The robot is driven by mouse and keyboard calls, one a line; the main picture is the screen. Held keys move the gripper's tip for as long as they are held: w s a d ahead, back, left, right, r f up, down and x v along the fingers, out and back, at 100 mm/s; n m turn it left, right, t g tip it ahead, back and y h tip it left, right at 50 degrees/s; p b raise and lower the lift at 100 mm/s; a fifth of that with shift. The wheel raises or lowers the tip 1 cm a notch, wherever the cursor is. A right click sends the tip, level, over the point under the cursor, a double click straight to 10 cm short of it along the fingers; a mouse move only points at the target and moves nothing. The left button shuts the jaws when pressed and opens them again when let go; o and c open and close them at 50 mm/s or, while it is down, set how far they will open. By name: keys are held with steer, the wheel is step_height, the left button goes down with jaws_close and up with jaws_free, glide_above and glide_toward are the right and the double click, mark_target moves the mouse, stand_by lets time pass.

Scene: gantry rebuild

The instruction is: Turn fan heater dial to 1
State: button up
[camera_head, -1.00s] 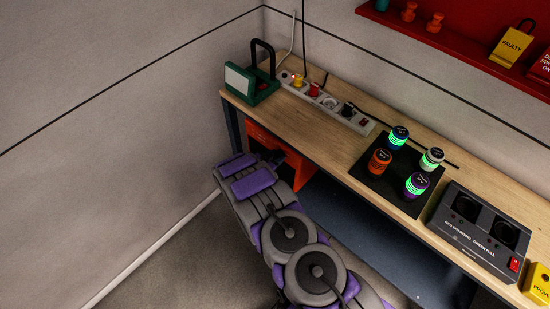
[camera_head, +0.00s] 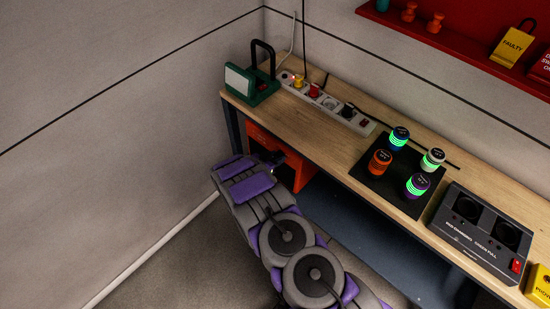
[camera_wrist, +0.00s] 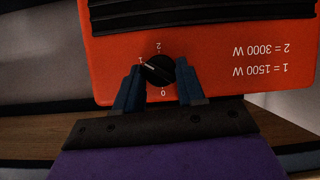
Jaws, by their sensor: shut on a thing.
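The orange fan heater (camera_head: 302,171) stands under the workbench at its left end. In the wrist view its orange face (camera_wrist: 225,45) appears upside down, with a black grille and the marks 0, 1 and 2. The black dial (camera_wrist: 159,70) sits between the two dark blue fingers of my gripper (camera_wrist: 160,66), which is shut on it. The white line on the dial points left toward the mark 1. In the head view my gripper (camera_head: 275,158) is at the heater's front, and the dial is hidden.
The wooden workbench (camera_head: 330,137) runs above the heater, with a dark leg (camera_head: 232,127) at its left end. A power strip (camera_head: 325,102), a green lamp (camera_head: 262,92) and several lit canisters stand on it. Open floor lies left of my arm.

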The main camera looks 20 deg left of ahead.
steer(key=shift+w+a+r, duration=0.1)
steer(key=shift+w+r, duration=0.05)
steer(key=shift+r, duration=0.05)
steer(key=o, duration=1)
steer(key=shift+f, duration=0.1)
steer(key=shift+o, duration=0.2)
steer(key=p+v, duration=0.2)
steer(key=v, duration=1.5)
steer(key=shift+s+p, duration=0.25)
steer(key=shift+p, duration=0.15)
steer(key=shift+a+f, duration=0.1)
steer(key=shift+a, duration=0.05)
